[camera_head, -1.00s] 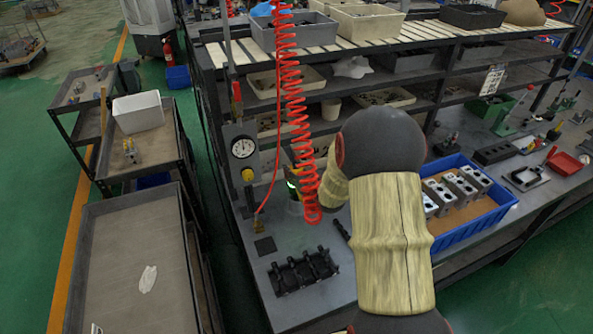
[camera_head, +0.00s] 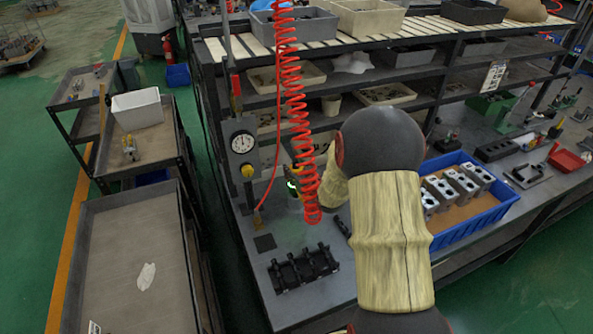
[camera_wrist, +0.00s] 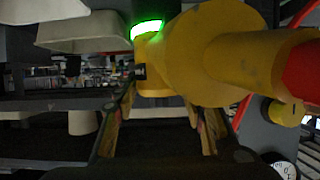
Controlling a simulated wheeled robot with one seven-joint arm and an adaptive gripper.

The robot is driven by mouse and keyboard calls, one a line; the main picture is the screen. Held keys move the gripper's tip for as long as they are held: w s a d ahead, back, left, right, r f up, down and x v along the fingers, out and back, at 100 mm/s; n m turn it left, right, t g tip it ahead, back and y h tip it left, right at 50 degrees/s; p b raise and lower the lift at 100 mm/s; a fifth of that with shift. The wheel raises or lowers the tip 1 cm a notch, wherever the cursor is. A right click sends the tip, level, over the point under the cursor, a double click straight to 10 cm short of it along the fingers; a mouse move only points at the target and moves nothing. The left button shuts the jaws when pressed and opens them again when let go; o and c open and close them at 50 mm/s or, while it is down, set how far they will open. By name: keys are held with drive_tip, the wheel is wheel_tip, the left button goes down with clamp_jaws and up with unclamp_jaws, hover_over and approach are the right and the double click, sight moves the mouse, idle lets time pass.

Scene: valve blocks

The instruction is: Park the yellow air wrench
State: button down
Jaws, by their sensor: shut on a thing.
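The yellow air wrench (camera_wrist: 215,60) fills the upper middle and right of the wrist view, close to the camera, with a red part (camera_wrist: 302,75) at its right end. My gripper (camera_wrist: 163,108) is shut on it, with a finger on each side below the yellow body. The exact contact is hard to see. In the head view my gripper (camera_head: 296,186) is mostly hidden behind the red coiled hose (camera_head: 293,110) and my arm, above the bench near the gauge post. A green glow shows there. The wrench itself is barely visible in that view.
A gauge panel (camera_head: 240,143) with a yellow knob stands left of my gripper. A blue crate (camera_head: 470,225) of metal blocks is at right. Shelves rise behind.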

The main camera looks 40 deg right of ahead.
drive_tip(key=shift+w+f+b, duration=0.1)
drive_tip(key=shift+f+b, duration=0.6)
drive_tip(key=shift+f, duration=0.05)
idle(0.3)
drive_tip(key=c, duration=1.4)
unclamp_jaws()
drive_tip(key=o, duration=0.4)
drive_tip(key=shift+f, duration=0.15)
drive_tip(key=shift+s+f, duration=0.2)
drive_tip(key=shift+f, duration=0.05)
drive_tip(key=shift+s+a+r, duration=0.1)
drive_tip(key=shift+s+r, duration=0.15)
drive_tip(key=v, duration=1.1)
drive_tip(key=shift+r, duration=0.2)
